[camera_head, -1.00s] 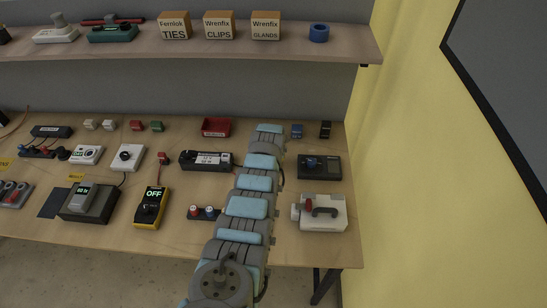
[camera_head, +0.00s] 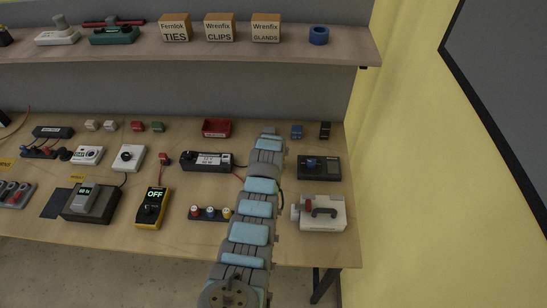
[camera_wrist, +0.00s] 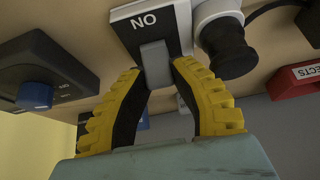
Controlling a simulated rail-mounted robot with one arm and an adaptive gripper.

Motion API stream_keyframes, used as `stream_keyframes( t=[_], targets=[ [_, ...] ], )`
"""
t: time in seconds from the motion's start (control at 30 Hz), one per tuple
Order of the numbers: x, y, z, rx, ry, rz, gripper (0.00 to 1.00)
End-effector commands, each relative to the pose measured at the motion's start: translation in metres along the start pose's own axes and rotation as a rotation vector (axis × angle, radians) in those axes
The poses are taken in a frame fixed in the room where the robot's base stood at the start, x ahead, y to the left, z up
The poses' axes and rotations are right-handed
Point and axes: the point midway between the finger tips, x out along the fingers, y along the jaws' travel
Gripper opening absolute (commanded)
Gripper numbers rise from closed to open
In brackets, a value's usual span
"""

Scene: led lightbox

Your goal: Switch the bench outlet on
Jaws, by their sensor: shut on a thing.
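The bench outlet's switch panel (camera_wrist: 128,27) is black in a white housing at the top of the wrist view. Its letters read "NO" in this view, which may be "ON" upside down. A grey lever (camera_wrist: 156,64) stands out from the panel. My gripper (camera_wrist: 156,72) has its two yellow-and-black fingers closed on this lever, one on each side. A white socket (camera_wrist: 209,12) with a round black plug (camera_wrist: 230,48) sits right beside the panel. In the head view my own arm hides the outlet, and I cannot make out the gripper's fingers there.
A black device with a blue knob (camera_head: 319,168) and a white case with a handle (camera_head: 318,212) stand right of my arm. A red bin (camera_head: 216,128) stands behind. A shelf (camera_head: 190,45) overhangs the bench's back.

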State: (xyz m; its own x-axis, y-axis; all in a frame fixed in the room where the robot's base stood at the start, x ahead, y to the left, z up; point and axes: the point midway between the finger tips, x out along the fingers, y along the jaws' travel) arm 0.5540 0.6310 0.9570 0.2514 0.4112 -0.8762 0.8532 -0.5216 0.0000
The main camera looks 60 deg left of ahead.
Motion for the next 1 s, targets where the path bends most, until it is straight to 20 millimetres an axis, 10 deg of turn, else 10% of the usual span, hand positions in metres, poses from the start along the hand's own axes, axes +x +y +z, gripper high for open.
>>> stream_keyframes(
  t=[1.0],
  targets=[
    [-0.002, 0.001, 0.017, 0.002, 0.359, 0.001, 0.0]
  ],
)
